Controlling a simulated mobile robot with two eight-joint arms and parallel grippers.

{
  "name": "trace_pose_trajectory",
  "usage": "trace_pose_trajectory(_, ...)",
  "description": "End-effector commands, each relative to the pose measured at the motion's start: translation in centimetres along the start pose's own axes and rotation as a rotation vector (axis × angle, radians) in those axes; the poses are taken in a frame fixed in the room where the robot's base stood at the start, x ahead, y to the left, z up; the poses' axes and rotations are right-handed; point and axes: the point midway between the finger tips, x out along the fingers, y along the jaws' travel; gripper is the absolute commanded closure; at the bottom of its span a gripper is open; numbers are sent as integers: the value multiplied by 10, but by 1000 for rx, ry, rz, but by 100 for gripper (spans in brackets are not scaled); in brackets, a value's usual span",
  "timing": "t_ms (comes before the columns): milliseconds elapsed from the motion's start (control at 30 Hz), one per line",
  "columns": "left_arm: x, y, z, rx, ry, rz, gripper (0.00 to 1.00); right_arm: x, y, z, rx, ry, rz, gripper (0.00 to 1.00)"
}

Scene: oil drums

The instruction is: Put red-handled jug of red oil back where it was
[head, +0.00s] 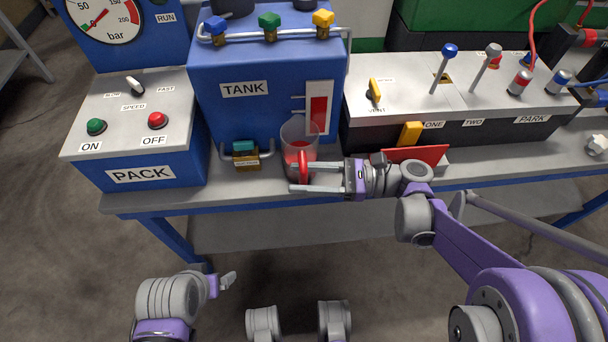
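The jug (298,139) is clear, with red oil low inside and a red handle (304,168) facing me. It stands upright on the bench at the front of the blue TANK box. My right gripper (301,176) reaches in from the right at the jug's front. Its two fingers are spread apart, with the handle between them; I cannot tell whether either finger touches it. My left gripper (229,281) is low at the bottom left, away from the bench and seen small; its opening is unclear.
The TANK box (245,110) rises behind the jug. A brass padlock-like block (246,162) with a green top stands just left of it. The PACK box (140,165) is further left. A red wedge-shaped piece (415,154) lies behind my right wrist, below the lever panel (420,90).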

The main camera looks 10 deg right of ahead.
Motion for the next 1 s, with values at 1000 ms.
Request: trace_pose_trajectory(1000,-22,0,-5,0,6,0,9,-120,0,4,0,0,-1,50)
